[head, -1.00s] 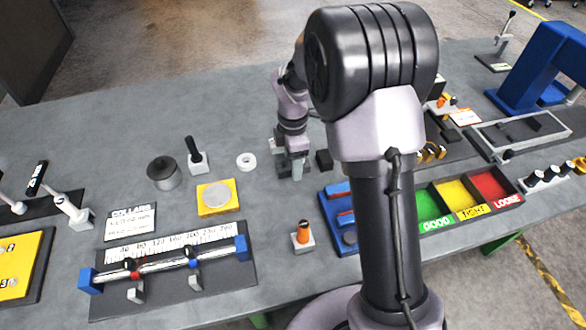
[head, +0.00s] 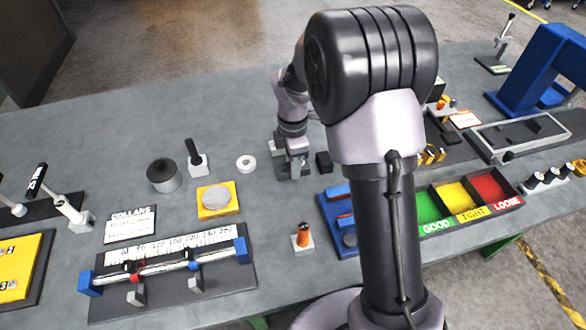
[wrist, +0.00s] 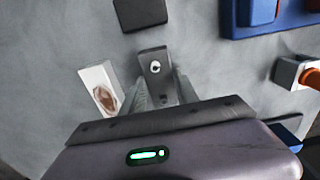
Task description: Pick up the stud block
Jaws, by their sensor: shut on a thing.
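My gripper (wrist: 160,84) is low over the table, with its two pale fingers on either side of a dark grey block. This block, apparently the stud block (wrist: 154,62), has a small round white-ringed feature on its top face. The fingers are shut on it. Its lower part is hidden between the fingers, and I cannot tell whether it touches the table. In the head view my gripper (head: 292,168) is at the middle of the table, and the block is hard to make out there.
A pale block with a brown round mark (wrist: 101,89) stands close beside the left finger. A black block (wrist: 140,13) lies just beyond the held block. A blue tray (head: 327,212) and an orange-knobbed block (head: 303,237) are nearer. Bare table lies behind my gripper.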

